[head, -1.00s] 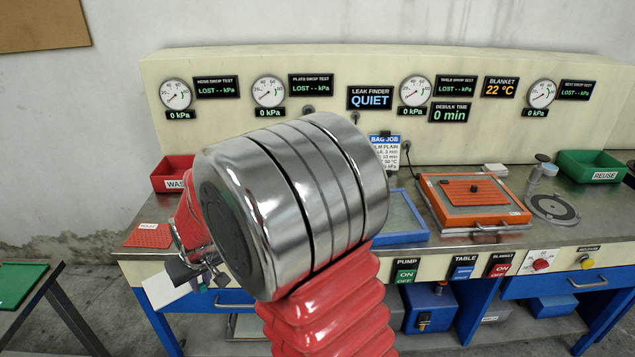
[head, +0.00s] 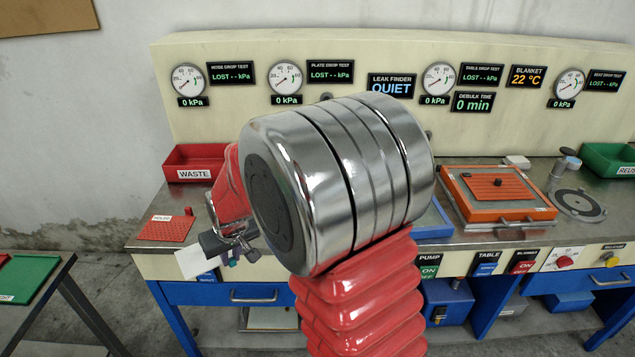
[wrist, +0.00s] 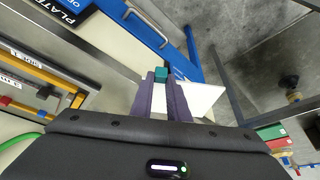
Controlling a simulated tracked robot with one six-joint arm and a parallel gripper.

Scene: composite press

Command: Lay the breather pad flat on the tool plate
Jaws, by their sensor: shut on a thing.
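My gripper (head: 229,252) is left of my large steel arm joint in the head view, in front of the bench's front edge. In the wrist view its fingers (wrist: 160,80) are shut on a small teal grip. A white sheet (head: 195,262), which looks like the breather pad, hangs out beside the fingers. The sheet also shows right of the fingers in the wrist view (wrist: 206,98), tilted and clear of the bench. I cannot make out the tool plate; my arm hides the middle of the bench.
A perforated red mat (head: 167,228) lies at the bench's left end, before the red waste bin (head: 190,165). An orange-framed unit (head: 520,214) and a round plate (head: 578,203) are at right. A side table with a green tray (head: 30,278) stands at left.

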